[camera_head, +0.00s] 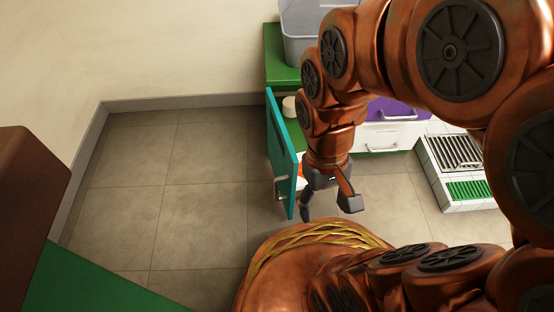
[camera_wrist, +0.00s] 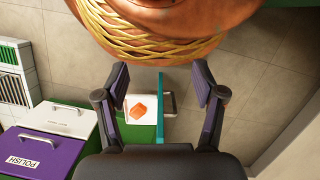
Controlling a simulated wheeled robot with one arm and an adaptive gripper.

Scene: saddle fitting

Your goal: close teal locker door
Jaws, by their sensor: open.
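The teal locker door (camera_head: 283,155) stands open, swung out from the green cabinet (camera_head: 274,62). Its metal bar handle (camera_head: 278,187) is on the left face, near the free edge. In the wrist view the door (camera_wrist: 160,112) is nearly edge-on between the finger images, with the handle (camera_wrist: 172,103) on its right. My gripper (camera_head: 328,204) is open and empty, pointing down just right of the door's free edge. It also shows open in the wrist view (camera_wrist: 161,80). I cannot tell whether a finger touches the door. My arm hides part of the cabinet front.
An orange item (camera_wrist: 138,111) lies on a white surface beside the door. A purple POLISH drawer (camera_wrist: 40,158) and a white drawer (camera_wrist: 65,119) are nearby. A grey bin (camera_head: 300,35) stands on the cabinet. Tiled floor (camera_head: 200,170) left of the door is clear.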

